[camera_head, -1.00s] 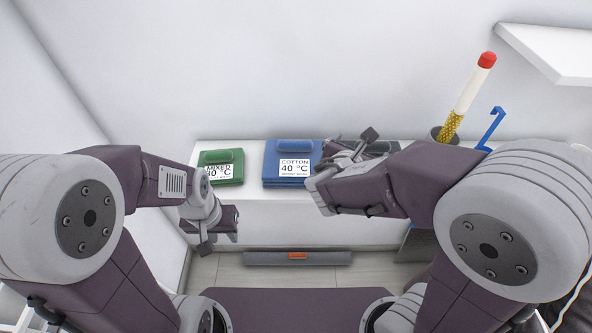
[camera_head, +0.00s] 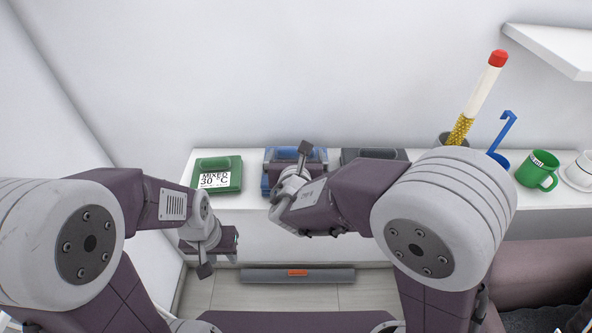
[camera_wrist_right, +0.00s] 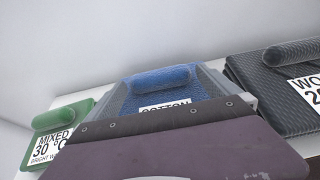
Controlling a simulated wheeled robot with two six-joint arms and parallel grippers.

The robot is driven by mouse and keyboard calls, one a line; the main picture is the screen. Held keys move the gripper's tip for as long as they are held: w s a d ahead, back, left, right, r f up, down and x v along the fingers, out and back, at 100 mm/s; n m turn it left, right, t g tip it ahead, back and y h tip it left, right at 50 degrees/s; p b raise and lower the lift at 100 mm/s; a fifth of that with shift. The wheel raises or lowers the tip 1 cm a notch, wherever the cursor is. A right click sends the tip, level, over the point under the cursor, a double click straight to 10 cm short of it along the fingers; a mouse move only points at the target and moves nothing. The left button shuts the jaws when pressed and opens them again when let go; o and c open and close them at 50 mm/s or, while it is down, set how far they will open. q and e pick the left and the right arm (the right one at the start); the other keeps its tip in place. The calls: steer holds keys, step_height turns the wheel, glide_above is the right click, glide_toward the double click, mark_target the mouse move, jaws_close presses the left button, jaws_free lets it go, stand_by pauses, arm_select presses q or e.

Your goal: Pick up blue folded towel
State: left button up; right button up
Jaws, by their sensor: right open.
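The blue folded towel (camera_head: 285,154) lies on the white shelf against the back wall. It has a rolled blue piece on top and a white "COTTON" label. In the head view my right gripper (camera_head: 296,166) is in front of and over it, hiding most of it. In the right wrist view the towel (camera_wrist_right: 165,85) is in the middle, its lower part and label cut off by my gripper's purple plate (camera_wrist_right: 170,145). The right gripper is open; contact with the towel cannot be made out. My left gripper (camera_head: 212,252) hangs low in front of the shelf, away from the towel; its jaw opening is unclear.
A green folded towel (camera_head: 217,168) lies left of the blue one, a dark grey one (camera_head: 372,153) to its right. Farther right are a cup with a red-tipped stick (camera_head: 480,95), a blue hook-shaped item (camera_head: 506,130) and a green mug (camera_head: 537,170). A wall shelf (camera_head: 550,45) juts out upper right.

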steer(key=shift+x, duration=1.05)
steer(key=shift+s, duration=0.1)
steer(key=c, duration=1.5)
steer(key=shift+o, duration=0.2)
steer(key=shift+r, duration=0.2)
